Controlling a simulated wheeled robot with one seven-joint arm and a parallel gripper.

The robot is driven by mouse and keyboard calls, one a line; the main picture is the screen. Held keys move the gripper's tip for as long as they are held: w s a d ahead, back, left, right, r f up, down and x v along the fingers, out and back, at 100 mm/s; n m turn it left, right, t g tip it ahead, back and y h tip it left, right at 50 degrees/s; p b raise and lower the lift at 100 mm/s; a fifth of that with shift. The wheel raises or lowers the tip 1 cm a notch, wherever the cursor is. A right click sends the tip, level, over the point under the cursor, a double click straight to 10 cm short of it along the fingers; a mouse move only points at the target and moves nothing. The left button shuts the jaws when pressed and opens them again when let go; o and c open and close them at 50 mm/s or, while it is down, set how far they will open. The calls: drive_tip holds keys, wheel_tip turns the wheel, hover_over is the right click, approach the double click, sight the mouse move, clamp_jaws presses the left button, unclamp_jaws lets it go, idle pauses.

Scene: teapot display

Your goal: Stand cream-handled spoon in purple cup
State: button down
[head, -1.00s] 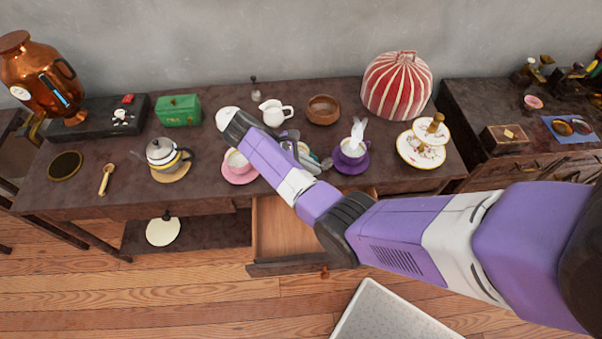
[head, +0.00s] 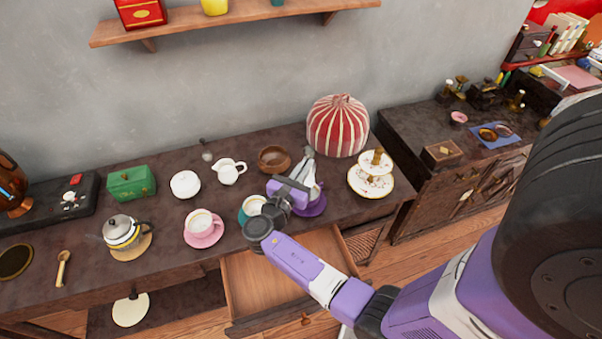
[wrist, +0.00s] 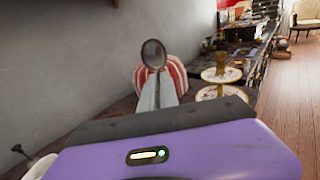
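My gripper (head: 309,160) is over the right part of the table, by the purple cup (head: 313,207). In the wrist view the pale fingers (wrist: 156,92) are close together. A dark oval spoon bowl with a light rim, the spoon (wrist: 153,54), sticks up past the fingertips. Its handle is hidden, so I cannot see its cream colour. I cannot tell whether the spoon touches the cup.
A teal cup (head: 252,206) stands beside my wrist, and a pink cup (head: 202,225) to its left. A wooden bowl (head: 273,158), white creamer (head: 229,171), striped red dome (head: 338,125) and tiered plate stand (head: 371,182) are around. An open drawer (head: 285,278) juts out below.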

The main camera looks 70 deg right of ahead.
drive_tip(key=shift+f+b, duration=4.15)
drive_tip(key=shift+f, duration=1.5)
drive_tip(key=c, duration=1.5)
unclamp_jaws()
drive_tip(key=shift+c, duration=0.2)
drive_tip(key=a+b, duration=0.1)
drive_tip(key=a, duration=0.6)
drive_tip(key=shift+w+a, duration=0.25)
drive_tip(key=shift+a, duration=0.15)
